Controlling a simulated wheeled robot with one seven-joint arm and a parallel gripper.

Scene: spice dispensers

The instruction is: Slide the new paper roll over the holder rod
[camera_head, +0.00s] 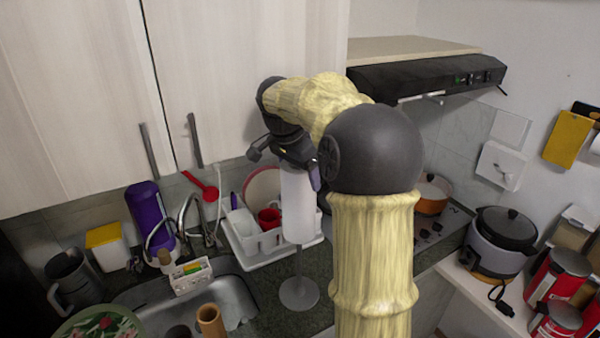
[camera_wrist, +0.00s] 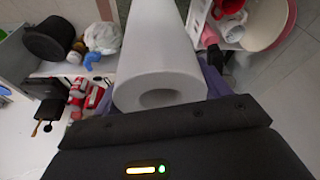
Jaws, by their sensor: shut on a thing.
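The white paper roll (camera_head: 298,207) hangs upright below my gripper (camera_head: 298,170) in the head view. My gripper is shut on the roll near its top end. The holder (camera_head: 299,294) has a round grey base on the counter, and a short length of its thin rod shows under the roll's lower end. The rod looks in line with the roll; whether its top is inside the roll is hidden. In the wrist view the roll (camera_wrist: 160,55) lies between my purple fingers, its open core facing the camera, with no rod showing in it.
A white dish rack (camera_head: 262,243) with a red cup stands close behind the roll. The sink (camera_head: 225,300) is to the left, with a purple bottle (camera_head: 150,215) beyond it. An orange pot (camera_head: 432,195) and a cooker (camera_head: 500,240) are to the right.

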